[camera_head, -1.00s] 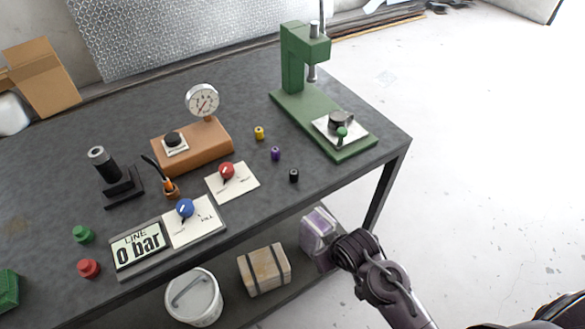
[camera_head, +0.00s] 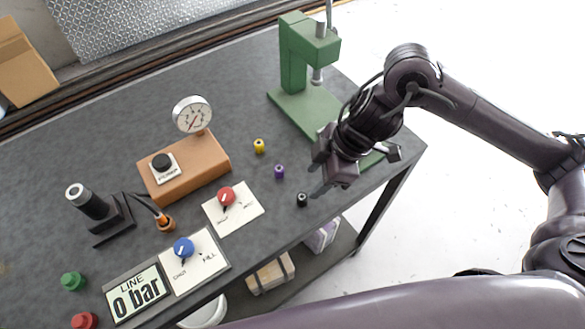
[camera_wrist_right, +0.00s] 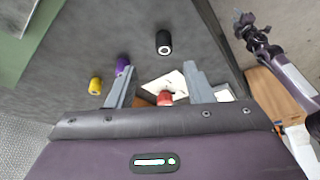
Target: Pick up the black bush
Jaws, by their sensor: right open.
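The black bush (camera_head: 302,200) is a small dark cylinder with a light-rimmed hole in its top. It stands upright on the dark table near the front edge, and it also shows in the right wrist view (camera_wrist_right: 164,42). My right gripper (camera_head: 317,181) is open and empty, above and just right of the bush. In the right wrist view its two fingers (camera_wrist_right: 160,82) are spread, with the bush ahead of the tips and between their lines, not touched. A dark gripper, seemingly my left (camera_wrist_right: 250,30), shows at upper right of the wrist view; its jaws are unclear.
A purple bush (camera_head: 279,171) and a yellow bush (camera_head: 259,146) stand behind the black one. A card with a red knob (camera_head: 226,196) lies to the left. The green press (camera_head: 295,97) stands behind my right gripper, which hides part of its base.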

